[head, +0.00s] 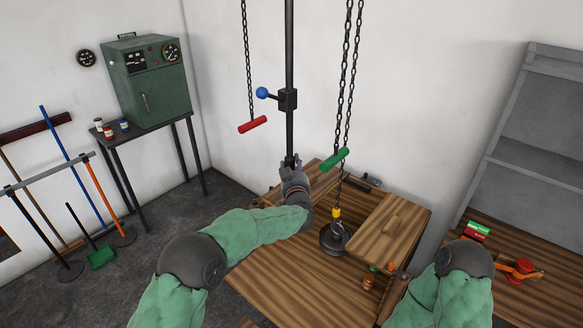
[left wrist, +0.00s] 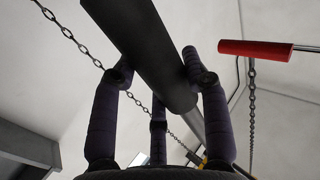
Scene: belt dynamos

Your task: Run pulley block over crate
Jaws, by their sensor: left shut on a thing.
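My left gripper (head: 292,168) is shut on the lower end of a dark upright pole (head: 289,130). In the left wrist view its fingers close around the dark pole (left wrist: 150,50). A yellow hook (head: 337,213) hangs on chains (head: 341,110) over the wooden table, with a round black weight (head: 333,240) at it. I cannot tell whether the weight rests on the table. A wooden box-like piece with a handle (head: 388,229), possibly the crate, stands just right of the weight. The pulley block itself is not clearly seen. My right gripper is out of view.
A red handle (head: 252,125) and a green handle (head: 337,158) hang on chains beside the pole. A blue-knobbed clamp (head: 287,98) sits on the pole. The wooden table (head: 275,265) has bare room at the left. A bench with shelves (head: 540,110) stands at the right.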

